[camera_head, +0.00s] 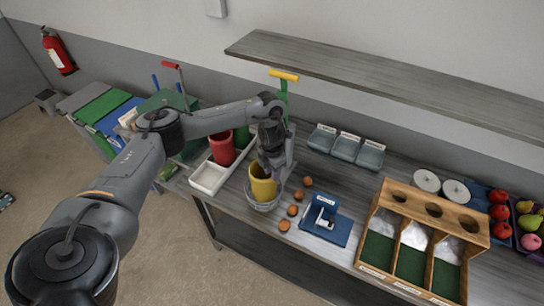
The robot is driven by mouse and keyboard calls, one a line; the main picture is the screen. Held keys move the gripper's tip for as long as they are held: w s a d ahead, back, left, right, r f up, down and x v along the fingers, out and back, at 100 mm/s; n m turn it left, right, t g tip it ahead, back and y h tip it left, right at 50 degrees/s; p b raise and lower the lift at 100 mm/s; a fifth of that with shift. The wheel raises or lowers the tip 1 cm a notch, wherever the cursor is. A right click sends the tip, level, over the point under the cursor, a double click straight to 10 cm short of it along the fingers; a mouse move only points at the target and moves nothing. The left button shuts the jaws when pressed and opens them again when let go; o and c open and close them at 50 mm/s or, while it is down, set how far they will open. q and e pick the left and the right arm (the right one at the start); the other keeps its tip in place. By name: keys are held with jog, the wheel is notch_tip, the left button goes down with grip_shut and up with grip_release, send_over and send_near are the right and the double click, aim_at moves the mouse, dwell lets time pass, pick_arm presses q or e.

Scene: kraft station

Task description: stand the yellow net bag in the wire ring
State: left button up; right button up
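The yellow net bag (262,188) looks like an open yellow tube. It stands roughly upright, with a slight tilt, and its lower part is inside the wire ring (264,207) near the table's front edge. My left gripper (273,168) is at the bag's upper right rim, pointing down, and overlaps the rim in the picture. Its fingertips are small and dark, so I cannot tell whether they are open or shut on the rim. The bag's base is hidden by its own wall and the ring. My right gripper is not in view.
Several brown round items (293,210) lie right of the ring, beside a blue device (327,222). A white tray (208,178) with a red container (222,148) is to the left. A wooden divider box (425,205) stands at right; a grey shelf (390,75) overhangs the back.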

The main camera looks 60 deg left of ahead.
pick_arm(q)
notch_tip(320, 180, up, 6)
jog(key=p, duration=0.2)
jog(key=w+d+f+t+h, duration=0.15)
jog(key=d+f, duration=0.25)
jog(key=d, duration=0.8)
jog(key=w+d+f+t+h, duration=0.15)
jog(key=d+f, duration=0.35)
jog(key=d, duration=0.8)
jog(key=s+d+r+n+t+h, duration=0.15)
jog(key=d+n, duration=0.25)
jog(key=d, duration=0.4)
jog(key=s+d+r+n+t, duration=0.1)
jog(key=s+d+n+t, duration=0.15)
jog(key=d, duration=0.55)
jog(key=s+r+n+y, duration=0.1)
jog(key=s+r+n, duration=0.3)
jog(key=n, duration=0.8)
jog(key=s+a+f+n+g+y, duration=0.1)
jog(key=s+a+n+g+y, duration=0.2)
jog(key=s+a+n, duration=1)
jog(key=s+n, duration=0.1)
jog(key=s, duration=0.1)
jog(key=shift+s+a+f, duration=0.35)
